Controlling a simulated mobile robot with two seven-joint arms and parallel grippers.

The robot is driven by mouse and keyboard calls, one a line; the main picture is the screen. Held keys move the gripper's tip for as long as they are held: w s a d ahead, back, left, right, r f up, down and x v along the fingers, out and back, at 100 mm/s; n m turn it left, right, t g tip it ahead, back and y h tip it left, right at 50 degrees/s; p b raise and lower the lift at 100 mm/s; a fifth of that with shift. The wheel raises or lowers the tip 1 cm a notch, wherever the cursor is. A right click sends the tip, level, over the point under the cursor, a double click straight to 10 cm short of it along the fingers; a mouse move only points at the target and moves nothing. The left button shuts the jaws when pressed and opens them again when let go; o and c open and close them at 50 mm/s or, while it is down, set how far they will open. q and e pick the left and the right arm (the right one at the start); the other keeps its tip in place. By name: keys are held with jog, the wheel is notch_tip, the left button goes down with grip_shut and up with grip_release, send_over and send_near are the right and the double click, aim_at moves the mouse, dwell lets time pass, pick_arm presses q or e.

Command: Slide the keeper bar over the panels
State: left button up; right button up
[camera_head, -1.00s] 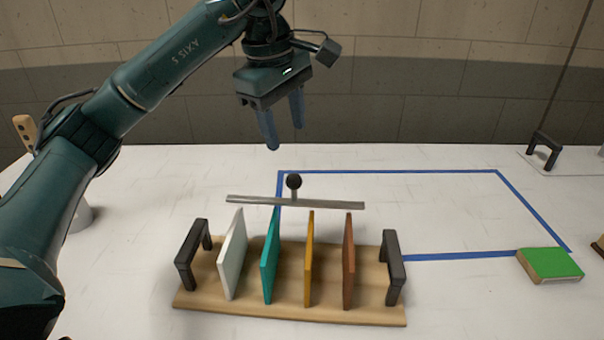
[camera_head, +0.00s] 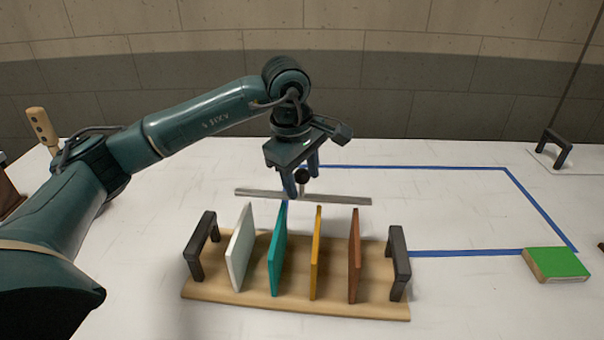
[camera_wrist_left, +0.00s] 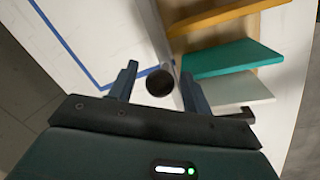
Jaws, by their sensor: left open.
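The keeper bar (camera_head: 340,199) is a thin grey bar with a black ball knob (camera_head: 303,177) standing up from it. It shows just behind the rack (camera_head: 300,308), a wooden base with a dark bracket at each end. White (camera_head: 240,250), teal (camera_head: 278,255), yellow (camera_head: 316,255) and brown (camera_head: 354,258) panels stand upright in the rack. My left gripper (camera_head: 302,182) is open, pointing down at the knob. In the left wrist view the knob (camera_wrist_left: 160,82) lies between the two fingertips, with a gap on the left side. My right gripper is not in view.
A blue tape outline (camera_head: 430,168) marks the white table behind and right of the rack. A green-topped block (camera_head: 556,264) lies at the right. A dark handle-like bracket (camera_head: 553,148) stands at the far right. The taped area is mostly clear.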

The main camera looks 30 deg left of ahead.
pick_arm(q)
grip_shut()
dwell(0.5)
